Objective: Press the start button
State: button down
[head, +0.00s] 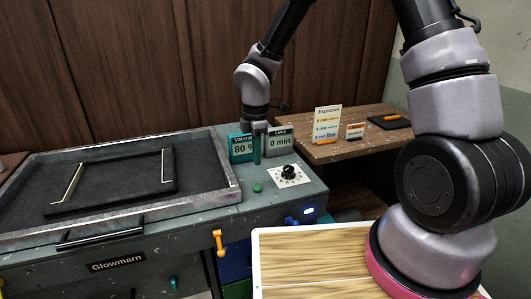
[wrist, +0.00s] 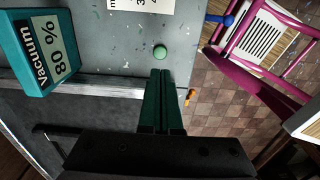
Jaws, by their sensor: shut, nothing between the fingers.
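The green round button (head: 257,188) is on the grey top of the Glowmarn machine (head: 190,224), between the framed bed and the dial. In the wrist view the green button (wrist: 160,52) lies just beyond my fingertips, with a small gap in the picture. My gripper (head: 257,163) is shut and empty, its dark green fingers pointing down beside the displays. Its fingertips (wrist: 161,72) show in the wrist view. They look apart from the button; the exact height above the panel is hard to tell. No label on the button is readable.
A teal vacuum display (head: 241,148) reads 80 % and a lamp display (head: 281,140) reads 0 min. A black dial (head: 289,172) stands right of the button. A lit switch (head: 308,211) and an orange handle (head: 218,243) are on the front. A wooden table (head: 350,148) holds cards.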

aim_at(257, 187)
jog(key=shift+f, duration=4.15)
jog(key=shift+f, duration=0.1)
jog(key=shift+f, duration=0.5)
jog(key=shift+r, duration=2.8)
